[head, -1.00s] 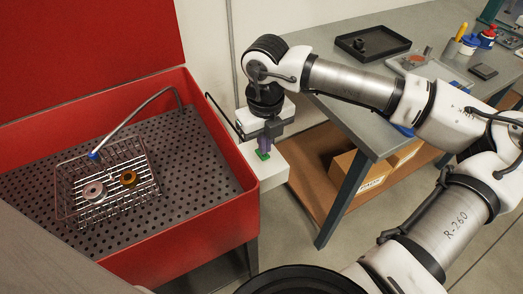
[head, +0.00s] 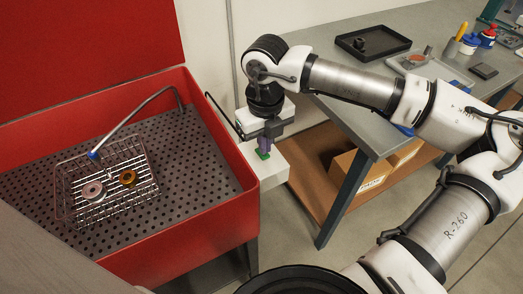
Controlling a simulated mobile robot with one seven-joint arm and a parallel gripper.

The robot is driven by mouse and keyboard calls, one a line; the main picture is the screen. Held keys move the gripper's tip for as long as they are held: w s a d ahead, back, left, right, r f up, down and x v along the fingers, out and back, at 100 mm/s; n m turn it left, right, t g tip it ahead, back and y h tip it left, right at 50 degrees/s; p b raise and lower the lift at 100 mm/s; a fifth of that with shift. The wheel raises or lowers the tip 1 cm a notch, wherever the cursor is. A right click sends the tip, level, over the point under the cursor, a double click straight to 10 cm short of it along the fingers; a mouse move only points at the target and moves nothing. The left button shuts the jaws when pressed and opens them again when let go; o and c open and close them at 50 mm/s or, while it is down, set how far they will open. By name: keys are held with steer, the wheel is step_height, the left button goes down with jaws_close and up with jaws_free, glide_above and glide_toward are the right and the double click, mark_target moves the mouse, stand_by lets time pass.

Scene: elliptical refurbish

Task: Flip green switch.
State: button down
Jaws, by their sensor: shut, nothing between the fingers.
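The green switch (head: 262,155) sits on top of a pale box (head: 272,166) at the right side of the red wash basin.
The red basin (head: 222,222) on the left holds a wire basket (head: 70,200) with a silver ring and a bronze ring, under a bent hose. A grey workbench (head: 350,125) with a black tray (head: 373,42) stands at the right, cardboard boxes (head: 345,175) on its lower shelf.

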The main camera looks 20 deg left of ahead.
steer(key=shift+f+b, duration=0.85)
steer(key=shift+b, duration=0.05)
stand_by(0.3)
steer(key=shift+r, duration=0.15)
steer(key=shift+r+p, duration=1.55)
steer(key=shift+r, duration=1.85)
steer(key=shift+f, duration=0.1)
